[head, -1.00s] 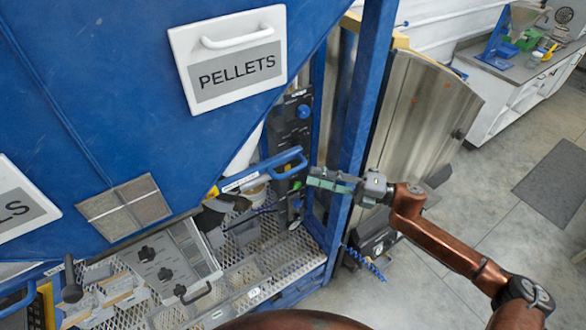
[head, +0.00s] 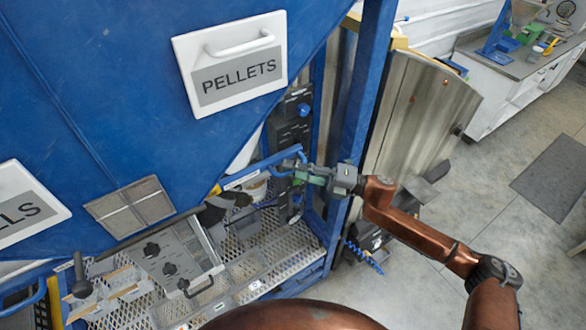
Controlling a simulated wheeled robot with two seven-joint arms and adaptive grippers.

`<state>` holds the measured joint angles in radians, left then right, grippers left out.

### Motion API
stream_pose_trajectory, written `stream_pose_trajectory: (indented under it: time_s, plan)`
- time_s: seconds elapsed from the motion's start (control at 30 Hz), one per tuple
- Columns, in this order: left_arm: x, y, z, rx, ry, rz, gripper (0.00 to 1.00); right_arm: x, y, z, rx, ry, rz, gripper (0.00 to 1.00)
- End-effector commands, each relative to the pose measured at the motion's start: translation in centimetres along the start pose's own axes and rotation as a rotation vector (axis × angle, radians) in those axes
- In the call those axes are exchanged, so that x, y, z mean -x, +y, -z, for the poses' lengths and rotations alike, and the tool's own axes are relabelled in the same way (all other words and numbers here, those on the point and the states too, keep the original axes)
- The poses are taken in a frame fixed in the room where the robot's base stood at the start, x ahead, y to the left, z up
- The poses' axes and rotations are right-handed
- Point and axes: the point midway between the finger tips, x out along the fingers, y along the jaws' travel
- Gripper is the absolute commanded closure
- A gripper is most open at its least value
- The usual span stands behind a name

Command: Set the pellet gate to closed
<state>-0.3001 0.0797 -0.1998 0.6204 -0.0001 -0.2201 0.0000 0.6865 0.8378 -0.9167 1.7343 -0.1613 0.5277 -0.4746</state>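The pellet gate shows as a slide with a blue handle (head: 288,157) under the blue hopper marked PELLETS, beside a yellow edge and a white label. My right gripper (head: 290,172) reaches in from the right, its fingertips at the outer end of the handle. They overlap it in the picture. I cannot tell whether they touch it or how far apart the fingers are. The handle's outer end is partly hidden by the gripper. My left gripper is not in view.
A blue upright post (head: 364,110) stands close behind my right wrist. A grey control box (head: 172,262) with black knobs sits on the mesh platform (head: 285,255) below. A metal panel (head: 420,110) stands right of the post. The floor at right is open.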

Motion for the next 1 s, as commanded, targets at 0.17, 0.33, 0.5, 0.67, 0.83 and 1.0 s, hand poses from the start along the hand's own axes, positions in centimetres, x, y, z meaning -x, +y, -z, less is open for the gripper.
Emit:
stream_pose_trajectory:
  time_s: [0.17, 0.33, 0.5, 0.67, 0.83, 1.0]
  plan:
    - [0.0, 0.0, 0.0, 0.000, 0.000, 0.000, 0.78, 0.0, 0.0, 0.0, 0.000, 0.000, 0.000, 0.92]
    - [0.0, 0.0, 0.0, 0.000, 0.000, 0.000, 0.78, 0.1, 0.0, 0.0, 0.000, 0.000, 0.000, 1.00]
    - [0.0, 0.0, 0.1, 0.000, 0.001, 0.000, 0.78, 0.1, -0.1, 0.0, -0.001, -0.001, 0.001, 1.00]
    - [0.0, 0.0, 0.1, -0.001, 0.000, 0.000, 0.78, 0.1, -0.1, 0.0, -0.001, -0.001, 0.001, 1.00]
    - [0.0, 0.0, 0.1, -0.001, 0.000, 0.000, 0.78, 0.0, -0.1, 0.1, -0.001, 0.000, 0.001, 1.00]
    - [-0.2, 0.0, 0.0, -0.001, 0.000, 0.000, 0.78, -2.0, -0.1, 2.2, -0.003, 0.005, -0.002, 1.00]
